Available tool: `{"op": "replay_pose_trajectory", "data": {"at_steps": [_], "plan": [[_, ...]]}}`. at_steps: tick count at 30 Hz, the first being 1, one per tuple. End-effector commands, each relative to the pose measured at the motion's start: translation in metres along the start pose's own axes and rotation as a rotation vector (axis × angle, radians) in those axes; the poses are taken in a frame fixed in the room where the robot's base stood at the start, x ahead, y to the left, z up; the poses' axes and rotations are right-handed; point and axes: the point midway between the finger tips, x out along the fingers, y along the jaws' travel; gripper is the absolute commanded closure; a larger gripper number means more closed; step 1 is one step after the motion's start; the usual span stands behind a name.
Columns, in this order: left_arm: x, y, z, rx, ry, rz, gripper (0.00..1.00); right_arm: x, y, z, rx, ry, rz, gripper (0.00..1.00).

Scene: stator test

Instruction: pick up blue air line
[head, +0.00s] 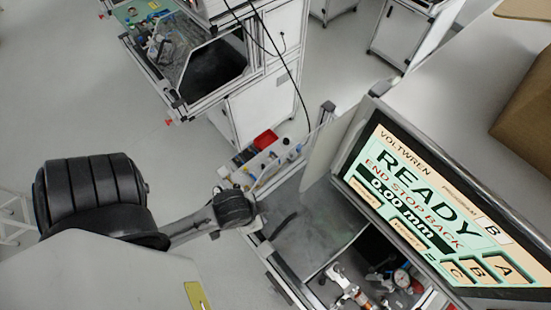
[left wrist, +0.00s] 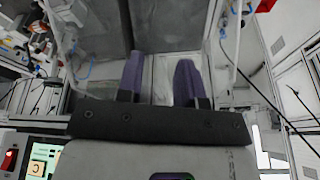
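A thin blue loop (left wrist: 86,70), possibly the blue air line, hangs at the left in the left wrist view, beside a clear panel. A second small blue piece (left wrist: 222,31) shows at the upper right of that view. My left gripper (left wrist: 160,78) has two purple fingers set apart, with nothing visible between them; both blue pieces are off to its sides. In the head view my left arm reaches in from the left and ends over the bench's left edge, its fingers hidden there. I cannot pick out the air line in the head view. My right gripper is not in view.
A tilted screen reading READY (head: 420,195) stands right of the bench's dark work surface (head: 312,225). A red bin (head: 264,139) sits at the bench's back corner. A dial gauge (head: 402,278) and metal fittings are at the bottom. Grey floor lies open at left.

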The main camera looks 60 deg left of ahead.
Motion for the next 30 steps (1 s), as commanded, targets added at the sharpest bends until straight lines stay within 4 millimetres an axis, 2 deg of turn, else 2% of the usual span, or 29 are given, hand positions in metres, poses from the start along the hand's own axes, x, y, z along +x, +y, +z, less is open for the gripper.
{"op": "replay_pose_trajectory", "data": {"at_steps": [2, 20, 30], "plan": [[-0.0001, 0.0014, -0.0002, -0.004, 0.001, 0.004, 0.59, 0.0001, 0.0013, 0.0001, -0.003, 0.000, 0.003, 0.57], [-0.0001, 0.0032, -0.0005, -0.007, 0.001, 0.008, 0.02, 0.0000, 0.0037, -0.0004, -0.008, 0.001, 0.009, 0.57], [0.0003, 0.0009, 0.0000, -0.001, -0.001, 0.002, 0.00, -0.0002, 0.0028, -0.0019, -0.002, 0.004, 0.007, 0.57]]}}
